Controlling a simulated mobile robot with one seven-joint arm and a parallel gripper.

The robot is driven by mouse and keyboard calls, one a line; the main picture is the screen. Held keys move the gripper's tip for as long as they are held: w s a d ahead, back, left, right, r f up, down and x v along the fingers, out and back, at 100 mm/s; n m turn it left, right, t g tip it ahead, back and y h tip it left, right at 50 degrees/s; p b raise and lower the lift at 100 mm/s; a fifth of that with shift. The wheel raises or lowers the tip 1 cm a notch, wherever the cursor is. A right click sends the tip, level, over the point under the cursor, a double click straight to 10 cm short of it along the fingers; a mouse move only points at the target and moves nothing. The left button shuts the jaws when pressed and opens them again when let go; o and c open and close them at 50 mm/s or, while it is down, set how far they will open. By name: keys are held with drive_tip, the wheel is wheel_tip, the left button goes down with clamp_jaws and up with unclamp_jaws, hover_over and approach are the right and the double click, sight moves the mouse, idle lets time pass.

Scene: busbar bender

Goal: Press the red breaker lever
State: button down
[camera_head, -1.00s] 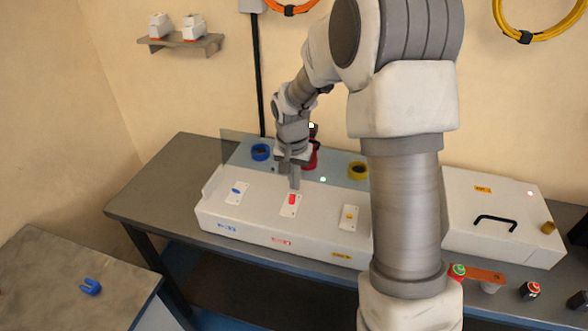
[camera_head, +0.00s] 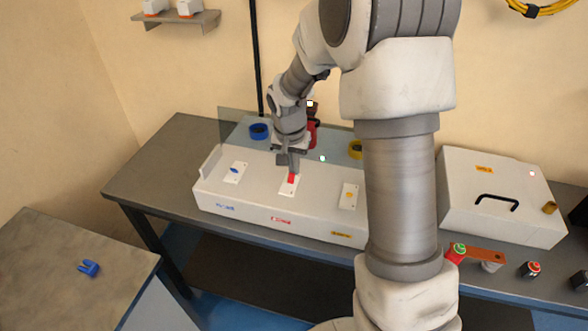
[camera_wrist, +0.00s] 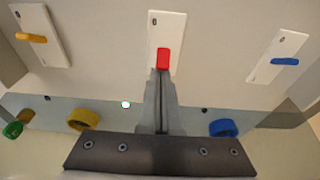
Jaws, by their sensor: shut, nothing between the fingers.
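The red breaker lever (camera_head: 292,178) stands on a white plate on the sloped top of the white panel box (camera_head: 215,192), between the blue lever (camera_head: 234,170) and the yellow lever (camera_head: 349,195). My gripper (camera_head: 287,168) is shut and empty, with its fingertips right at the red lever. In the wrist view the red lever (camera_wrist: 162,59) shows just past the fingertips (camera_wrist: 160,74). They look very close or touching; I cannot tell which. The blue lever (camera_wrist: 285,61) and yellow lever (camera_wrist: 31,37) also show there, clear of the fingers.
A clear panel (camera_head: 236,124) stands behind the box, with a blue ring (camera_head: 259,131) and a yellow ring (camera_head: 355,149) there. A white case (camera_head: 500,180) with a black handle sits at the right. A blue forked piece (camera_head: 89,268) lies on the left table.

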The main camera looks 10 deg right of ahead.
drive_tip(key=shift+s+a+t+h+b, duration=0.15)
drive_tip(key=shift+t+h+b, duration=0.6)
drive_tip(key=shift+b, duration=1.1)
